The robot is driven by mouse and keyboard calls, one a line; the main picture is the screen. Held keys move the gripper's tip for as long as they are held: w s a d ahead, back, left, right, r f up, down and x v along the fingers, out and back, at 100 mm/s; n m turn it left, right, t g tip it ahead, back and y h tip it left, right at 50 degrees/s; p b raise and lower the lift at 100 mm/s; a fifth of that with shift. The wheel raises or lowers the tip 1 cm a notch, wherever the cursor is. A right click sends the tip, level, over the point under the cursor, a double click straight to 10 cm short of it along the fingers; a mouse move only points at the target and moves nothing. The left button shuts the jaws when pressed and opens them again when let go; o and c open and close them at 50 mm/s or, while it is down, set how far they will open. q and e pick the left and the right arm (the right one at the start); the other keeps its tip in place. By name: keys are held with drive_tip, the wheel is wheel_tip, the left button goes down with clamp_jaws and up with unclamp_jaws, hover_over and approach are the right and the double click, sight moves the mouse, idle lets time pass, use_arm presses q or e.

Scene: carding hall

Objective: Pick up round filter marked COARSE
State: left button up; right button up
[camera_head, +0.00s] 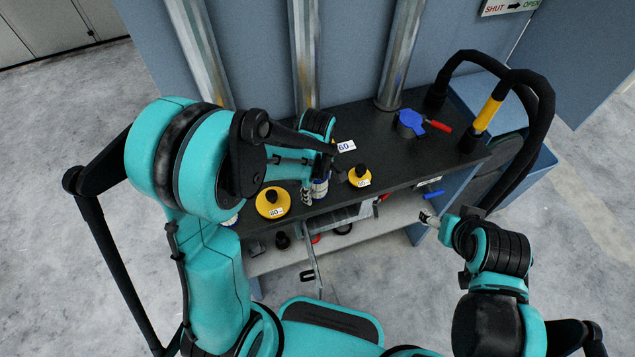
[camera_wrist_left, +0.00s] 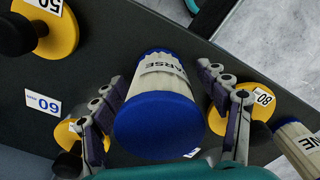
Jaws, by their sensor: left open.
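The round filter (camera_wrist_left: 160,95) has blue ends and a pale pleated body. Its band shows "ARSE", with the rest hidden. In the head view the filter (camera_head: 320,188) shows partly beside my left gripper (camera_head: 322,181) on the dark bench top. In the left wrist view my left gripper (camera_wrist_left: 162,76) is open, with one finger on each side of the filter. I cannot tell whether the fingers touch it. A second pale, blue-ended filter (camera_wrist_left: 298,140) shows "NE" at the right edge. My right gripper (camera_head: 429,218) is in front of the bench, away from the filter; its jaws are too small to judge.
Yellow discs with black knobs, marked 80 (camera_head: 272,203) and 50 (camera_head: 360,176), stand on either side of the filter. A card marked 60 (camera_head: 346,146) lies behind. A blue clamp-like part (camera_head: 410,124) and black hoses (camera_head: 535,110) are at right. A shelf (camera_head: 375,226) lies below.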

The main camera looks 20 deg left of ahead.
use_arm(q)
drive_tip(key=c, duration=1.3)
drive_tip(key=shift+r, duration=0.15)
